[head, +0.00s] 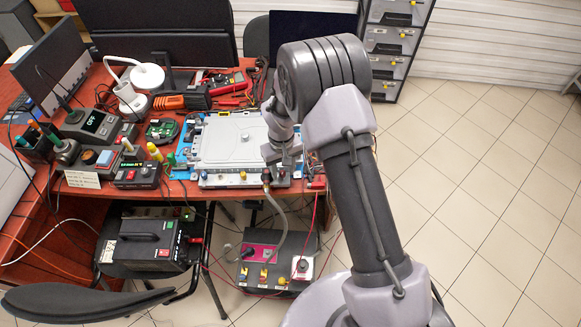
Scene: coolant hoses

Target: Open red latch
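A device with a flat light-grey lid and blue corners (228,143) sits on the red table. Its front strip (222,180) carries several small fittings. A grey hose (283,222) runs from the right part of this strip down to a box below. A small dark red part (266,177) shows at the hose's upper end; I cannot tell whether it is the red latch or how it stands. My gripper (280,156) is over the right side of the device, just above that hose end. Its fingers are small and partly hidden by my wrist, so opening and contact are unclear.
A grey box (262,272) with a pink panel and yellow fittings stands on the floor below. Control boxes, a white lamp (147,77) and a multimeter (222,83) crowd the table. A black chair (85,303) is at lower left. The tiled floor (490,190) at right is clear.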

